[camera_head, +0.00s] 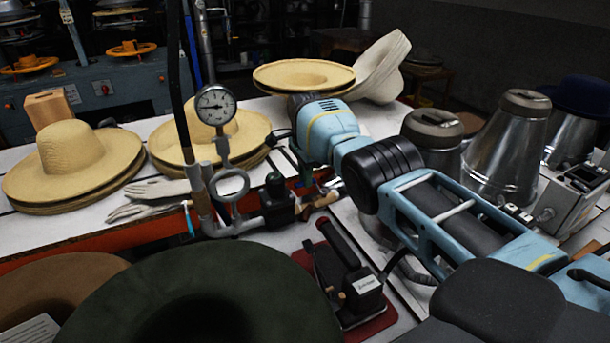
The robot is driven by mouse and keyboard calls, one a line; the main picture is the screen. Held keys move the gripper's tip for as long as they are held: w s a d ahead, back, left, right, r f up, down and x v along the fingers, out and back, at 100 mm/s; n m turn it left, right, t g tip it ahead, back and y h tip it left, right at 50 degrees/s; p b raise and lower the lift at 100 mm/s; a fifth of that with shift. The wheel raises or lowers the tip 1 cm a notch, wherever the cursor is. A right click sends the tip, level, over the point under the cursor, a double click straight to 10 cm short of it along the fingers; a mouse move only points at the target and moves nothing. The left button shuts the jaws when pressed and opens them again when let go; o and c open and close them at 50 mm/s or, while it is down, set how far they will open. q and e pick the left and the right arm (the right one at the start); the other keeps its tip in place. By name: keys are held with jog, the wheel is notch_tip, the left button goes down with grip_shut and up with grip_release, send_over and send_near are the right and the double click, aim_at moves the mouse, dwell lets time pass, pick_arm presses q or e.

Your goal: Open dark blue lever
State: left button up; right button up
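A grey pipe assembly (206,205) with a round pressure gauge (216,105) stands at the table's front edge. It carries a dark valve body (277,200). A small bright blue lever-like part (188,218) hangs at its left side; I cannot make out a clearly dark blue lever. My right arm reaches in from the lower right, light blue and black. My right gripper (298,162) is at its far end, just right of and behind the pipe and valve. Its fingers are mostly hidden or too small to read, and no held thing is clear. My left gripper is out of view.
Straw hats (72,160) stand in stacks on the white table, with white gloves (150,192) beside them. Metal hat moulds (510,145) stand at right. A dark green hat (205,295) fills the lower left foreground. A black device (345,275) sits on a red base.

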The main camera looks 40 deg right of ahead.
jog(key=o, duration=0.4)
jog(key=shift+c, duration=0.2)
notch_tip(320, 180, up, 8)
jog(key=shift+p, duration=0.35)
jog(key=shift+f, duration=0.25)
